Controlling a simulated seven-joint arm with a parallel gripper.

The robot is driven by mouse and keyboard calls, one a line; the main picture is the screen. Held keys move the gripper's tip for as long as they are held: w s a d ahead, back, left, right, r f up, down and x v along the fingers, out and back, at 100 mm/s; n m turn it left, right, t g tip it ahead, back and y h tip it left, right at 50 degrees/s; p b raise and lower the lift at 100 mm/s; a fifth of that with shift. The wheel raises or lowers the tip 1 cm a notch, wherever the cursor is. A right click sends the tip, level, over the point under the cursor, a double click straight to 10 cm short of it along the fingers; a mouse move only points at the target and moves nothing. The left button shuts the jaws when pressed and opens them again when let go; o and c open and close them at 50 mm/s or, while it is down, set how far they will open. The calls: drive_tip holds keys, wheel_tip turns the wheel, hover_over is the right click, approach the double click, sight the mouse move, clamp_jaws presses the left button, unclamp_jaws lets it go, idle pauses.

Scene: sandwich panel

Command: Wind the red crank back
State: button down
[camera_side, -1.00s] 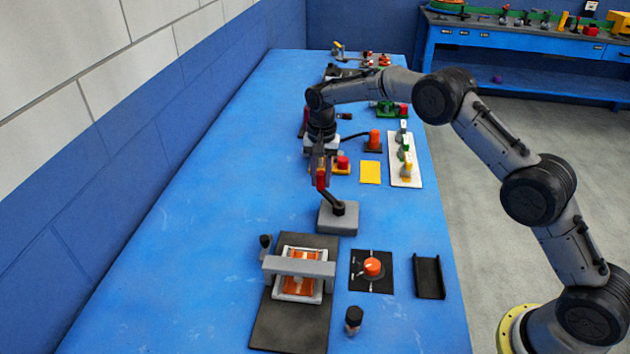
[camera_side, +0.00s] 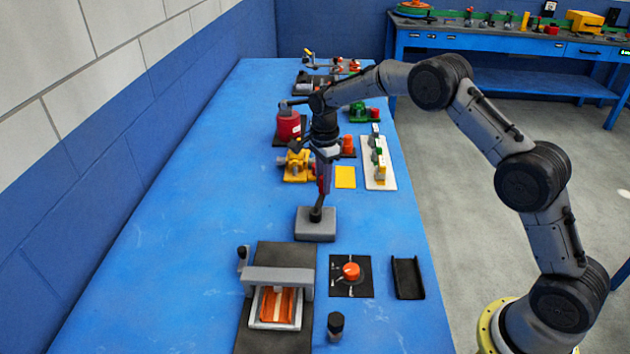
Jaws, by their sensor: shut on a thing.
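The red crank is a grey block (camera_side: 315,226) with a black arm (camera_side: 317,207) and a red upright handle (camera_side: 321,185). It stands on the blue table, behind the black slide plate. My gripper (camera_side: 324,178) points down and is shut on the red handle, of which only a strip shows. The crank arm shows nearly straight behind the block's middle, slightly right. The fingers partly hide the handle.
A grey bridge (camera_side: 278,279) spans a black plate (camera_side: 264,340), with a framed orange panel (camera_side: 276,306) in front of it. An orange knob (camera_side: 351,271) and a black channel (camera_side: 407,278) lie to the right.

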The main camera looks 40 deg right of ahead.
drive_tip(key=s+m, duration=0.1)
drive_tip(key=m, duration=0.1)
drive_tip(key=s+d+m, duration=0.1)
drive_tip(key=shift+s+d+r+m, duration=0.1)
drive_tip(key=shift+r+m, duration=0.05)
drive_tip(key=shift+m, duration=0.25)
drive_tip(key=s+m, duration=0.2)
drive_tip(key=m, duration=0.1)
drive_tip(key=shift+s+d+m, duration=0.1)
drive_tip(key=shift+s+m, duration=0.15)
drive_tip(key=shift+m, duration=0.05)
drive_tip(key=s+m, duration=0.2)
drive_tip(key=m, duration=0.1)
drive_tip(key=shift+s+a+m, duration=0.15)
drive_tip(key=shift+a+m, duration=0.15)
drive_tip(key=shift+s+a+m, duration=0.3)
drive_tip(key=shift+s+m, duration=0.2)
drive_tip(key=shift+m, duration=0.3)
drive_tip(key=shift+s+a+m, duration=0.25)
drive_tip(key=shift+s+m, duration=0.2)
drive_tip(key=shift+m, duration=0.35)
drive_tip(key=c, duration=0.7)
unclamp_jaws()
drive_tip(key=shift+o, duration=0.2)
